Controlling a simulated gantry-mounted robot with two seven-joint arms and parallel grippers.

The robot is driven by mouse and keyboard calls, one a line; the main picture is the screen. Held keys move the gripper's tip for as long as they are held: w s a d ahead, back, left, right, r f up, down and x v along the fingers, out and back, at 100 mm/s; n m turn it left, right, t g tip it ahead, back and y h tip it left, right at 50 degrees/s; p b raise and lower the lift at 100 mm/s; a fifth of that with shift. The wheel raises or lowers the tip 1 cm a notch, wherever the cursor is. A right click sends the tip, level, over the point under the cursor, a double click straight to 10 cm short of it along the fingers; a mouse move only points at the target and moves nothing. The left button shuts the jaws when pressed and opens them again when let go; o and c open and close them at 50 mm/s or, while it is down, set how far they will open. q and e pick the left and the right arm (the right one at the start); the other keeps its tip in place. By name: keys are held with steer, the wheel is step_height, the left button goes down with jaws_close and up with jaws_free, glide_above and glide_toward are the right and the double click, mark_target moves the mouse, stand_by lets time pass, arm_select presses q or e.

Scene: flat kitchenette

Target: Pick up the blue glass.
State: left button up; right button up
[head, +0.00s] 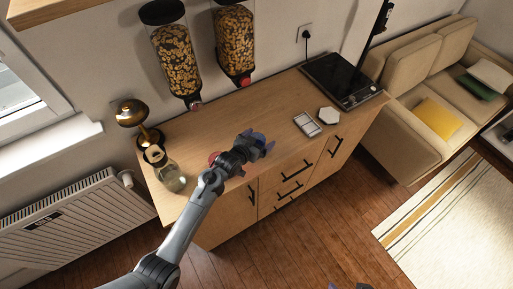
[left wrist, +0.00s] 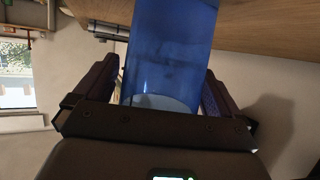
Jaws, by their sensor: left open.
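The blue glass (left wrist: 170,55) fills the space between the two fingers of my left gripper (left wrist: 163,88) in the left wrist view. The fingers stand on either side of it, and the jaws are open. In the head view only a bit of the glass (head: 258,137) shows behind my left gripper (head: 266,147), over the front part of the wooden counter (head: 235,112). Whether a finger touches the glass is not clear. Only small dark tips of what looks like my right gripper (head: 348,287) show at the bottom edge of the head view.
A red item (head: 214,158) is partly hidden beside my left wrist. A glass bottle (head: 168,172) and a brass lamp (head: 130,113) stand at the counter's left end. A grey tray (head: 307,124), a white hexagonal piece (head: 329,115) and a black hob (head: 340,80) lie to the right.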

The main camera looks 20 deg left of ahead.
arm_select(q)
steer(key=c, duration=1.3)
steer(key=shift+r, duration=0.25)
steer(key=shift+r, duration=1.65)
steer(key=shift+s+d+r+p, duration=0.1)
steer(key=shift+s+d+r, duration=0.25)
steer(key=shift+d+r, duration=1.2)
steer(key=shift+s+d+r+p, duration=0.1)
steer(key=shift+s+d+r, duration=0.2)
steer(key=shift+d+r, duration=1.25)
steer(key=shift+s+d+r+p, duration=0.1)
steer(key=shift+s+d+r, duration=0.35)
steer(key=shift+d, duration=2.15)
steer(key=shift+w+r, duration=0.1)
